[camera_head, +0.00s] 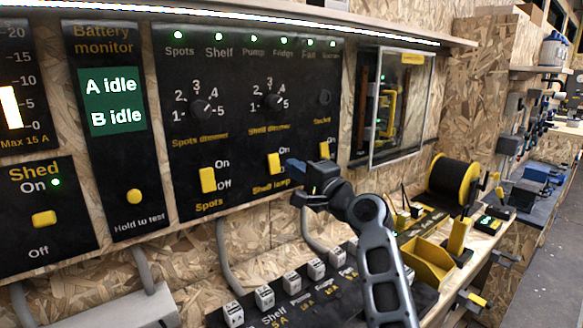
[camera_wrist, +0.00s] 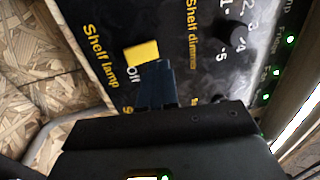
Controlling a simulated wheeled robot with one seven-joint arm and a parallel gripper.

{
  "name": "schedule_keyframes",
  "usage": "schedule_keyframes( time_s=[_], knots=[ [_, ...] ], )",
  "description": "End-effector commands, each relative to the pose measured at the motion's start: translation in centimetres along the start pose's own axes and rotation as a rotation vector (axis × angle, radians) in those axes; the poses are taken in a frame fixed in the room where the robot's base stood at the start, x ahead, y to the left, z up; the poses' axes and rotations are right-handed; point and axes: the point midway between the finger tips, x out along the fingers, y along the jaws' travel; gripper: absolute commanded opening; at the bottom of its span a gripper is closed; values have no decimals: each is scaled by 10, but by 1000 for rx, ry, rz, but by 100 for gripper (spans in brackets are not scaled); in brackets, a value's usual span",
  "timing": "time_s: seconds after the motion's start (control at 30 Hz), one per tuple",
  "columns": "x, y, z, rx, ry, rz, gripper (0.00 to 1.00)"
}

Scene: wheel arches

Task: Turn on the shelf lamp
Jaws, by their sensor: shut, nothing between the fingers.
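The shelf lamp switch (camera_head: 274,163) is a yellow rocker on the black panel, above the words "Shelf lamp" and beside an "On" label. In the wrist view the yellow rocker (camera_wrist: 142,52) is next to its "Off" label. I cannot tell which way it is set. My gripper (camera_head: 293,165) is shut and empty, its dark blue fingers just right of the rocker in the head view. In the wrist view the fingertips (camera_wrist: 157,66) are close beside the rocker and hide the "On" label; I cannot tell if they touch it.
The yellow spots switch (camera_head: 208,180) is to the left, and another yellow switch (camera_head: 325,150) is to the right, behind my gripper. Dimmer knobs (camera_head: 274,101) are above. A clear-fronted box (camera_head: 402,105) juts out at right. Below are fuse blocks (camera_head: 264,298) and a yellow reel (camera_head: 453,180).

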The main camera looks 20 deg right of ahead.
Motion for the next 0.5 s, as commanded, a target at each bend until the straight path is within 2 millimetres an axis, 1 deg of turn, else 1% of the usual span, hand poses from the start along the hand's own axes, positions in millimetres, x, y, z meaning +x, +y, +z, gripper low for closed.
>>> schedule_keyframes(
  time_s=[0.3, 0.4, 0.5],
  knots=[
    [-46, -16, -1, -2, 3, -1, 0],
    [-60, -21, 0, -1, 2, 0, 0],
    [-70, -24, -1, -1, 2, 0, 0]
  ],
)
